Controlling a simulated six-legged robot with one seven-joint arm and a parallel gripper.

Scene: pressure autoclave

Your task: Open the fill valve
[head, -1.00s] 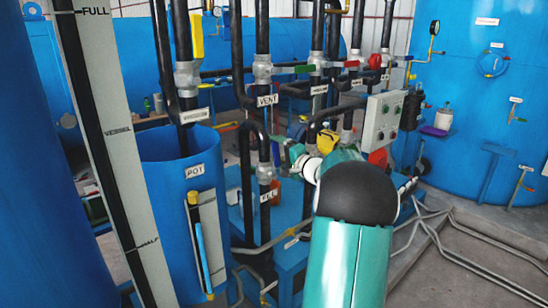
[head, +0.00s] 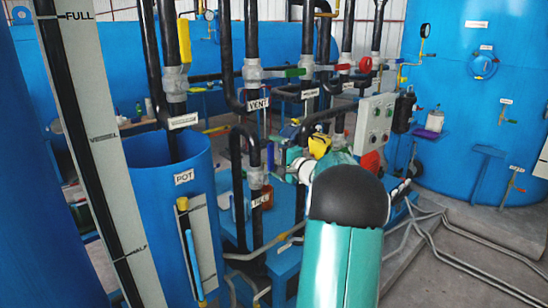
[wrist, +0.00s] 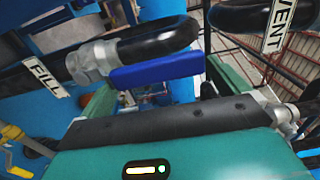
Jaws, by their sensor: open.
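The fill valve is on a black pipe with a white FILL label (head: 261,198), and its blue lever handle (head: 270,156) sits just above the label. In the wrist view the blue handle (wrist: 155,70) sticks out sideways from the grey valve body (wrist: 90,62), next to the FILL label (wrist: 47,77). My gripper (head: 281,164) is at the handle's right side in the head view. In the wrist view its green fingers stand apart, with the handle across the space between them. I cannot tell whether they touch it. My arm hides part of the area behind.
The VENT pipe (head: 258,104) stands close above and behind, with its label (wrist: 280,25) near my gripper in the wrist view. The blue pot (head: 150,215) is at the left. A grey control box (head: 374,125) and several pipes crowd the right.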

